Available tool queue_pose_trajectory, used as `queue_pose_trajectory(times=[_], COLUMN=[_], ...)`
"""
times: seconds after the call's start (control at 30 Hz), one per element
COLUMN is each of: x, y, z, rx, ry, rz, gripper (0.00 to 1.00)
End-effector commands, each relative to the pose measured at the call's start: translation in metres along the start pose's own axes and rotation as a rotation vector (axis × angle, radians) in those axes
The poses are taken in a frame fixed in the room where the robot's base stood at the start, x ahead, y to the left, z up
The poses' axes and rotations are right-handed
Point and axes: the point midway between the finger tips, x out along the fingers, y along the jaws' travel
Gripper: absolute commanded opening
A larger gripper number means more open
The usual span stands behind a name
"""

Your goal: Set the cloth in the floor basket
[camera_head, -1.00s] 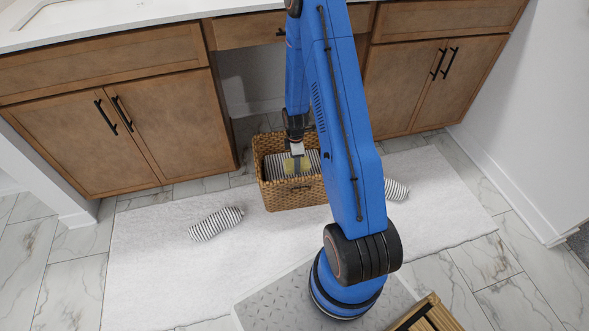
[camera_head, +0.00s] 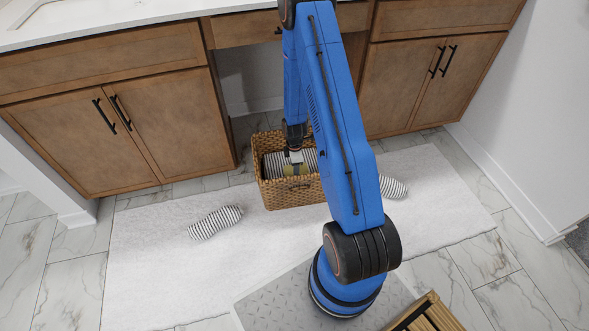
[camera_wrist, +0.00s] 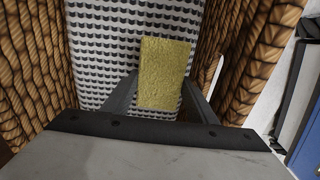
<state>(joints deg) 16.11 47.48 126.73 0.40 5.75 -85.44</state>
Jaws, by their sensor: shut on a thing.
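The yellow cloth (camera_wrist: 165,70) is a small rectangular block with a fuzzy surface. My gripper (camera_wrist: 158,100) is shut on it, one finger on each side. In the head view my gripper (camera_head: 295,160) points down into the woven floor basket (camera_head: 289,196), and the yellow cloth (camera_head: 294,170) shows low between the basket walls. A black-and-white patterned textile (camera_wrist: 105,45) lies in the basket under the cloth. I cannot tell whether the yellow cloth touches it. The basket's rope walls (camera_wrist: 32,70) stand on both sides in the wrist view.
The basket stands on a white rug (camera_head: 140,250) before wooden cabinets (camera_head: 110,130). One striped rolled textile (camera_head: 215,222) lies left of the basket, another (camera_head: 393,187) to its right, partly behind my arm. A slatted wooden item (camera_head: 428,316) is at the lower right.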

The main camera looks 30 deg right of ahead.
Motion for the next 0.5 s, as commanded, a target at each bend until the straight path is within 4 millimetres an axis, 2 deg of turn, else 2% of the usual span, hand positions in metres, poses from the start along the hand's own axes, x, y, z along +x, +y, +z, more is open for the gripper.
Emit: queue_pose_trajectory(times=[0.03, 0.07, 0.1, 0.13, 0.5], x=[0.0015, 0.0014, 0.0012, 0.0012, -0.0018], y=[-0.0001, 0.0001, 0.0001, 0.0001, 0.0], z=[0.0, 0.0, 0.0, 0.0, 0.0], rx=[0.0, 0.0, 0.0, 0.0, 0.0], ry=[0.0, 0.0, 0.0, 0.0, 0.0], rz=[0.0, 0.0, 0.0, 0.0, 0.0], gripper=[0.3, 0.57, 0.67, 0.71, 0.71])
